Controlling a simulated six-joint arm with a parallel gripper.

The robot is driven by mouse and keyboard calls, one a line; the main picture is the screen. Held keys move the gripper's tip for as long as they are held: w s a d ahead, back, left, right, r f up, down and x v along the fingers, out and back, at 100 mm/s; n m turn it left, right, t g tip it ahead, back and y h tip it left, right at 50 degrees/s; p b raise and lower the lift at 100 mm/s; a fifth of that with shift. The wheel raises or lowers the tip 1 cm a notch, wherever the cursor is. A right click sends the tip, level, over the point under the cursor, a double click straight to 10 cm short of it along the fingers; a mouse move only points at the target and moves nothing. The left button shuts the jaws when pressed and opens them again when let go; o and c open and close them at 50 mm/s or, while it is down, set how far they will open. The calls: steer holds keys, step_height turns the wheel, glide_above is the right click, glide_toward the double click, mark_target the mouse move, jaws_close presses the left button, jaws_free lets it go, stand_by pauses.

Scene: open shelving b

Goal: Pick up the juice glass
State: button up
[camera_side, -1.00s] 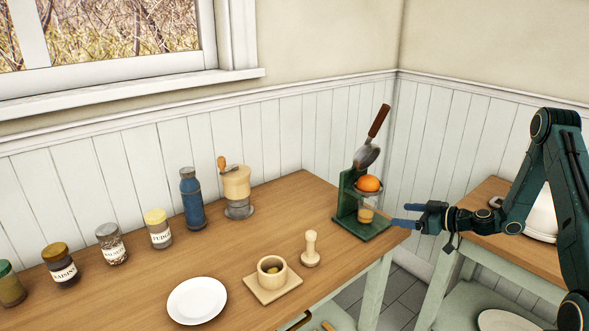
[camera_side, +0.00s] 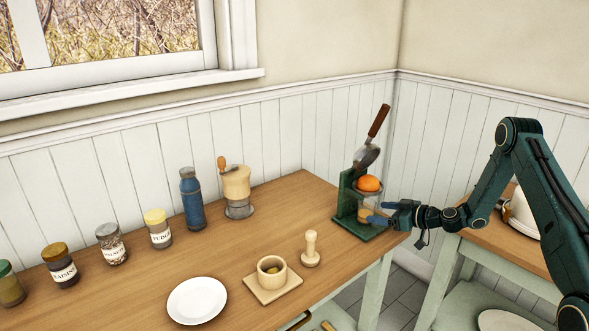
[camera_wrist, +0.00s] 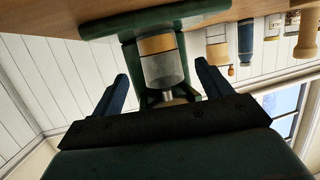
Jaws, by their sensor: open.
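The juice glass (camera_side: 365,213) stands on the base of the green juice press (camera_side: 347,205), below an orange (camera_side: 368,184). It is a small clear glass with amber juice inside. My gripper (camera_side: 382,212) is level with the glass, coming from the right, and its blue fingers partly cover it. In the wrist view, which is upside down, the glass (camera_wrist: 162,68) shows between the two fingers of my gripper (camera_wrist: 162,72). There is a gap on both sides. The fingers are open and hold nothing. How deep the glass sits between them is hard to tell.
The press's handle (camera_side: 378,121) rises above. A wooden pestle (camera_side: 311,250), a cup (camera_side: 271,270) on a board and a white plate (camera_side: 197,300) are to the left. A grinder (camera_side: 237,190), blue bottle (camera_side: 191,198) and several jars stand behind. A gap separates two tables.

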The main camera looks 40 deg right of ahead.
mark_target(366, 209)
steer(key=shift+w, duration=0.25)
steer(key=shift+w+a, duration=0.1)
steer(key=shift+x, duration=2.55)
steer(key=shift+r, duration=0.1)
steer(key=c, duration=1.2)
steer(key=shift+o, duration=0.2)
steer(key=shift+r, duration=0.1)
